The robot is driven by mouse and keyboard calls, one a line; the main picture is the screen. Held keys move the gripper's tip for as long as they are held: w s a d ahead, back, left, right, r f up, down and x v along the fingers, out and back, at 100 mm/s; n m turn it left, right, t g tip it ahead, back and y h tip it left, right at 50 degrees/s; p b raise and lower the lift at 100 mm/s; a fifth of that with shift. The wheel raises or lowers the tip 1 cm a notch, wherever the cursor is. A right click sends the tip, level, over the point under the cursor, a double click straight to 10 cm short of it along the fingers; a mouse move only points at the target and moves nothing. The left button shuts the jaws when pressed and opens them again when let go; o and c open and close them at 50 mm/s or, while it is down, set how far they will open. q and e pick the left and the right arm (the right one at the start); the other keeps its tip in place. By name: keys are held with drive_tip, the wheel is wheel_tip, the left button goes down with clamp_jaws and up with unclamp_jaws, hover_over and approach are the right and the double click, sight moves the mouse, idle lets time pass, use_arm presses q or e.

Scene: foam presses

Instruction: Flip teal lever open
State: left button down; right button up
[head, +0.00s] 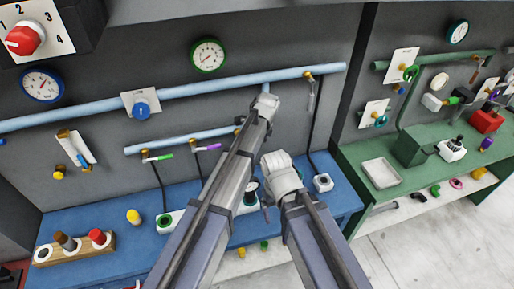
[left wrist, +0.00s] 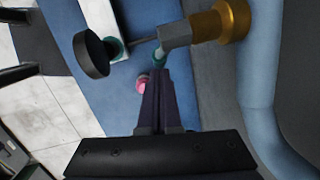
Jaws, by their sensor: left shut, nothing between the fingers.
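A small teal piece (left wrist: 158,54), which looks like the end of the teal lever, shows in the left wrist view below a grey valve body (left wrist: 175,38) with a brass fitting (left wrist: 234,20). My left gripper (left wrist: 158,72) is shut and empty, its fingertips right at the teal piece; I cannot tell whether they touch. In the head view my arm links cover the left gripper and the teal lever. My right gripper cannot be made out.
A light blue pipe (head: 200,90) runs along the grey wall. A green lever (head: 158,157) and a purple lever (head: 207,148) sit on the lower pipe. A black knob (left wrist: 92,54) stands left of my fingers. A blue bench (head: 95,262) lies below.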

use_arm(q)
drive_tip(key=shift+s+a+f+b, duration=0.15)
drive_tip(key=shift+a+f+b, duration=0.2)
drive_tip(key=shift+a+f, duration=0.15)
drive_tip(key=shift+a, duration=0.1)
idle(1.1)
idle(1.1)
drive_tip(key=p+v, duration=0.7)
drive_tip(key=shift+r+p, duration=0.3)
drive_tip(key=shift+r, duration=0.1)
drive_tip(key=shift+s, duration=0.1)
